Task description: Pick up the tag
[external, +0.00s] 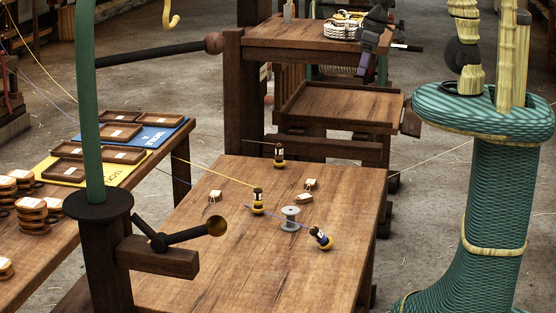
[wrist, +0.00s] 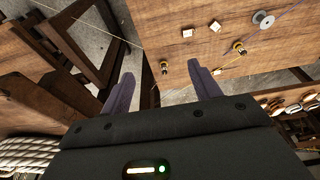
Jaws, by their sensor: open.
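Small cream tags lie on the brown wooden table (external: 180,270), and I cannot tell which one is meant. In the external view one tag (external: 215,196) is at the left, with another tag (external: 311,184) and a third tag (external: 304,198) close together right of the middle. In the external view my gripper (external: 365,66) hangs over the back shelves, behind the table and apart from the tags.
Yellow-and-black bottles (external: 258,202) and a grey spool (external: 289,218) with purple thread stand near the tags; one bottle (external: 320,238) is tilted. A green post (external: 92,110) rises at the table's left. Brown trays (external: 124,117) lie on a side table. The table's front is clear.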

